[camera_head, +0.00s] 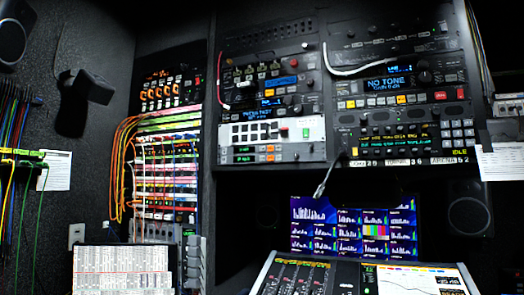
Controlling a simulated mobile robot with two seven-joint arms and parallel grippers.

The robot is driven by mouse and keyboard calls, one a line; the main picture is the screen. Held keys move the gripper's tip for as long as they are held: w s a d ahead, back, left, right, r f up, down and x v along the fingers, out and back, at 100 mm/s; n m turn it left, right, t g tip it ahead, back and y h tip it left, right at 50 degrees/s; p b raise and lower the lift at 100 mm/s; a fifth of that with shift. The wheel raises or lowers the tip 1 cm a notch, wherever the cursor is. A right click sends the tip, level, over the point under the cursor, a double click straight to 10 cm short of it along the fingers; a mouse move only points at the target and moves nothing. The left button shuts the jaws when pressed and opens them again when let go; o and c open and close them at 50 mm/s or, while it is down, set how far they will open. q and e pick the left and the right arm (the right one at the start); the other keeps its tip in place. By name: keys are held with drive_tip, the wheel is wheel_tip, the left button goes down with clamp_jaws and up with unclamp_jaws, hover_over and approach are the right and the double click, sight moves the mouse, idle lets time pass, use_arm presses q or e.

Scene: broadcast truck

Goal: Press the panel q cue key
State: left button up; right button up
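No key marked "Q cue" can be read at this size, so I cannot tell which key it is. A dark panel (408,141) at the right of the rack has yellow and green text lines, a grey number keypad (457,131) and a yellow "IDLE" label (460,153). Neither of my grippers is in view.
A gooseneck microphone (324,179) rises in front of the rack. Below it are a multi-window monitor (353,228) and a sloped mixing console (318,280). An orange-cabled patch bay (167,170) is at left. A paper sheet (501,162) hangs beside the dark panel.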

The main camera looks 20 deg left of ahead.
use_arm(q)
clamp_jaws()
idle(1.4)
